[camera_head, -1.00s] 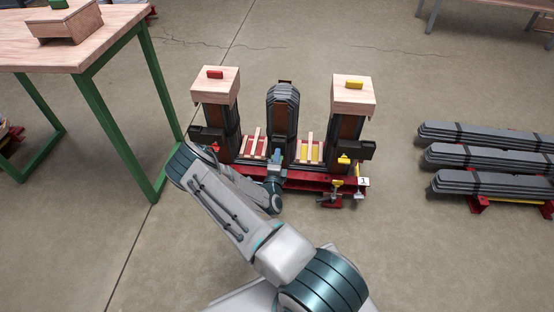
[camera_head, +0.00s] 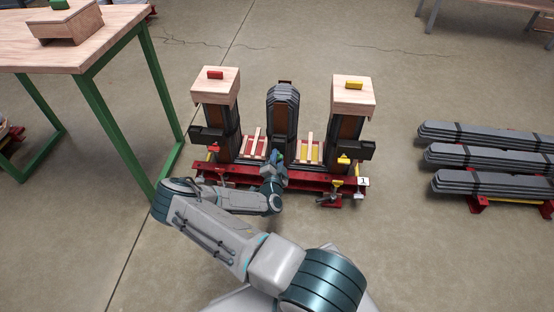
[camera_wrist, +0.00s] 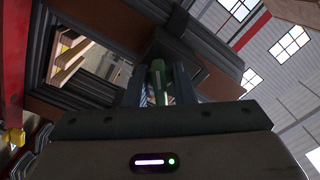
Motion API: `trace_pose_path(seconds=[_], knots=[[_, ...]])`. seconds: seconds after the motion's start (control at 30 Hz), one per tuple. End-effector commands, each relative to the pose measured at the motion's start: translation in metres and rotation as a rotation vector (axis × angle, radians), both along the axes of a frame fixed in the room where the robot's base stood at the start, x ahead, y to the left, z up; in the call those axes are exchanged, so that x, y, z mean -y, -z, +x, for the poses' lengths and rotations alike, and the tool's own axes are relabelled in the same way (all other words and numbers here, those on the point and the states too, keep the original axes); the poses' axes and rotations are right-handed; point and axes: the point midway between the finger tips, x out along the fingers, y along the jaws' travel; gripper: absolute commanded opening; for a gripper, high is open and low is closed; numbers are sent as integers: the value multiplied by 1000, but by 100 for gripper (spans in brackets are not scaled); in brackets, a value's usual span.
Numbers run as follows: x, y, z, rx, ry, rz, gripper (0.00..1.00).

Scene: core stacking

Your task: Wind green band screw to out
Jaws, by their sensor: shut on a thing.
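The core stack (camera_head: 283,118) stands on a red frame (camera_head: 310,183), with three upright dark limbs. A green screw handle (camera_wrist: 157,82) shows in the wrist view between the fingers of my gripper (camera_wrist: 156,92), which is shut on it. In the head view my gripper (camera_head: 274,160) is at the lower front of the middle limb; the green handle is too small or hidden there to make out. The band itself cannot be told apart from the dark limb.
Wooden blocks cap the left limb (camera_head: 215,85) and right limb (camera_head: 353,94), with red and yellow pieces on top. A yellow clamp handle (camera_head: 344,160) sits at the right limb. A green-legged table (camera_head: 100,60) is at left; strapped grey sheet stacks (camera_head: 485,157) lie at right.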

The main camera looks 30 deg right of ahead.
Motion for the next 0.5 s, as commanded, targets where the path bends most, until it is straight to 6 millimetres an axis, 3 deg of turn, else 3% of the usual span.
trace_pose_path(seconds=[0.13,0.5], knots=[[0,1,0,-77,-1,-114,0],[0,1,0,-102,-1,-150,0]])
